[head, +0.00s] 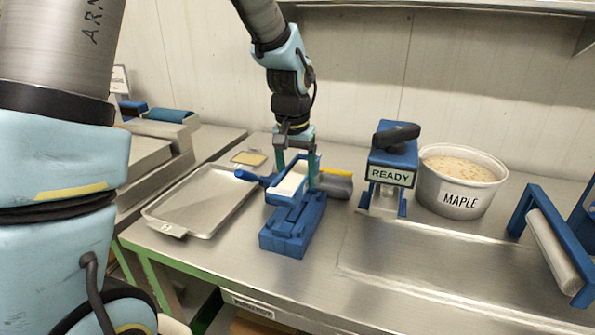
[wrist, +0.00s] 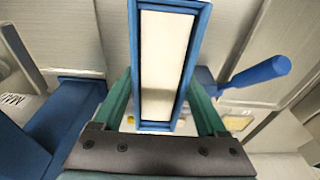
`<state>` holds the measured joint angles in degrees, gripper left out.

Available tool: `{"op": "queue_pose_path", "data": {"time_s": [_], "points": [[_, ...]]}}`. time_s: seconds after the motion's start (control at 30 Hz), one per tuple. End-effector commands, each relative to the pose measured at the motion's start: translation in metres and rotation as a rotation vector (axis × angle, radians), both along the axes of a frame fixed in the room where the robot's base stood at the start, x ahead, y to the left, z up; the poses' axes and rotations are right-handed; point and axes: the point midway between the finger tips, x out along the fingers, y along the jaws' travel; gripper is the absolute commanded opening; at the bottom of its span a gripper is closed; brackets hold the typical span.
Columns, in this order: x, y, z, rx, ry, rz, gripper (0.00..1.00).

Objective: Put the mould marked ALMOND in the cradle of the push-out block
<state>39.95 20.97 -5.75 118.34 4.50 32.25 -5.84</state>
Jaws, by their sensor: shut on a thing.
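A blue mould (head: 288,184) with a pale filling is between the fingers of my gripper (head: 297,172). No ALMOND mark shows on the sides I can see. The wrist view shows the mould (wrist: 166,65) lengthwise between the two green fingers. My gripper is shut on it. The blue push-out block (head: 287,240) stands on the bench directly below and in front of the mould. The mould hides the block's rear part, so I cannot tell whether it touches the cradle. A blue handle (head: 250,177) sticks out left of the mould; its attachment is hidden.
A metal tray (head: 200,203) lies left of the block. A grey-and-yellow item (head: 337,182) lies close behind right. A blue stand marked READY (head: 390,172) and a MAPLE kettle (head: 459,190) stand right. A roller frame (head: 552,240) is at far right. The front-right bench is clear.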

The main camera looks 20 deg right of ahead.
Motion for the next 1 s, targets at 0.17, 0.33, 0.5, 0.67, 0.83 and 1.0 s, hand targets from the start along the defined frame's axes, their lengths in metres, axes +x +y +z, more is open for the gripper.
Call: {"op": "queue_pose_path", "data": {"time_s": [0.17, 0.33, 0.5, 0.67, 0.83, 1.0], "points": [[0.0, 0.0, -0.025, 0.0, 0.0, 0.0, 0.0], [0.0, 0.0, -0.042, 0.0, 0.0, 0.0, 0.0], [0.0, 0.0, -0.055, -0.001, -0.001, 0.0, 0.0], [0.0, 0.0, -0.058, -0.001, -0.001, 0.0, 0.0], [0.0, 0.0, -0.058, -0.001, -0.001, 0.0, 0.0], [0.0, 0.0, -0.058, -0.001, -0.001, 0.0, 0.0]]}}
